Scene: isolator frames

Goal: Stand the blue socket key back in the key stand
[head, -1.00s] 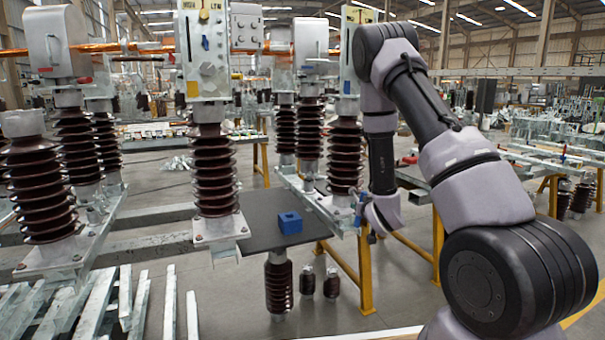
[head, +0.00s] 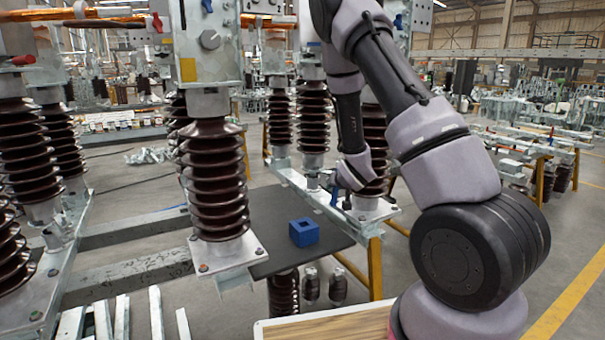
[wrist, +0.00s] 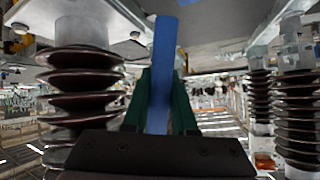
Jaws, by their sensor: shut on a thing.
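The blue key stand (head: 304,232), a small block with a square opening in its top, sits on a dark grey plate (head: 275,205). My gripper (head: 338,190) is up and to the right of the stand in the head view, apart from it. In the wrist view my gripper (wrist: 160,105) has its green fingers shut on the blue socket key (wrist: 164,60). The key shows there as a long blue bar pointing away from the palm. In the head view the key is small and partly hidden by my gripper.
A brown ribbed insulator (head: 213,180) stands left of the plate, and another (head: 374,150) is close behind my gripper. A steel rail (head: 310,187) runs behind the plate. A wooden-topped surface (head: 330,328) lies at the front. The plate around the stand is bare.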

